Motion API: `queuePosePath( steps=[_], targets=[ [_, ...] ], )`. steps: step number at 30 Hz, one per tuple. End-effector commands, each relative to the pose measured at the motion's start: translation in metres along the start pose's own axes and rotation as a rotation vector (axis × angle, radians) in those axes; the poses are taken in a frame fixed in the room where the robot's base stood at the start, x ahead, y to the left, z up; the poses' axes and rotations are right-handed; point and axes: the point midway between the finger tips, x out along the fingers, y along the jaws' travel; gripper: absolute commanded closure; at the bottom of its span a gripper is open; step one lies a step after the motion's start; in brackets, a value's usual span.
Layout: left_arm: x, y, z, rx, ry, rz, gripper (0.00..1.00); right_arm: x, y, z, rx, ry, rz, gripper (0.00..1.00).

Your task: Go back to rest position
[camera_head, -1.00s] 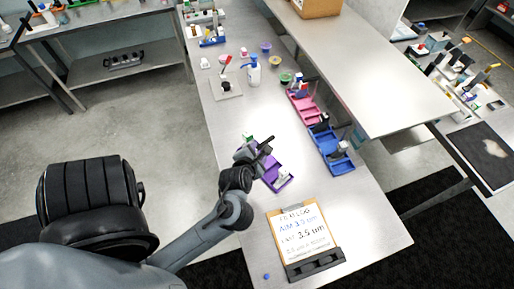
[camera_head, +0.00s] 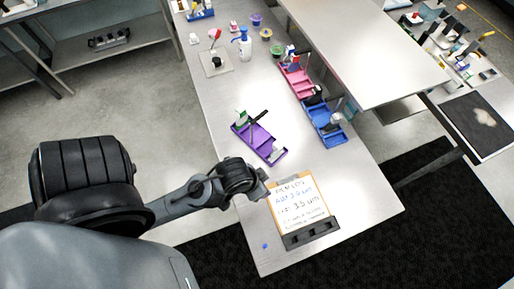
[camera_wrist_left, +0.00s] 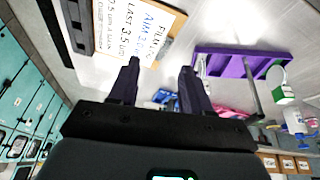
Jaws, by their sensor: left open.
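My left gripper (camera_head: 263,178) is beside the upper left edge of the clipboard in the head view, its fingers hard to make out there. In the left wrist view its two fingers (camera_wrist_left: 157,82) are spread apart with nothing between them. The purple tray (camera_head: 258,142) lies on the table beyond the gripper, with a dark upright piece and a small green-and-white item at its far end. The tray also shows in the left wrist view (camera_wrist_left: 225,65), apart from the fingers. My right gripper is in neither view.
The clipboard (camera_head: 301,203) with handwriting lies near the table's front. Pink (camera_head: 297,80) and blue (camera_head: 326,125) trays sit to the right. A pump bottle (camera_head: 244,43) and small cups stand farther back. A small blue item (camera_head: 265,246) lies near the front left corner.

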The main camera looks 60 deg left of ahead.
Motion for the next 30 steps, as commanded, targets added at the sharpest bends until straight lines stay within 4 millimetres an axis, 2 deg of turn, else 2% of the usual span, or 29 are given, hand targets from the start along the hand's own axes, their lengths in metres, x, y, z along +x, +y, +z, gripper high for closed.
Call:
queuePosePath(
  steps=[1, 5, 17, 20, 27, 30],
  targets=[
    [-0.001, 0.001, 0.006, 0.076, -0.023, -0.004, 0.52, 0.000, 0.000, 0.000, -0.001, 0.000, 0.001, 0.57],
    [-0.002, 0.002, 0.013, 0.186, -0.053, -0.007, 0.52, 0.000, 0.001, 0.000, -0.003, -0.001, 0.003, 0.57],
    [-0.007, 0.003, 0.012, 0.198, -0.055, -0.007, 0.52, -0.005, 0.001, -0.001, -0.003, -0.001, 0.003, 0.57],
    [-0.019, 0.003, 0.007, 0.198, -0.055, -0.007, 0.52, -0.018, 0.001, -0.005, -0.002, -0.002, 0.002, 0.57],
    [-0.065, 0.005, -0.010, 0.196, -0.054, -0.007, 0.52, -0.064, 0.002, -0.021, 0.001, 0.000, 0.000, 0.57],
    [-0.076, 0.005, -0.015, 0.196, -0.053, -0.007, 0.52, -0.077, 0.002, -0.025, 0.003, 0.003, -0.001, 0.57]
  ],
)
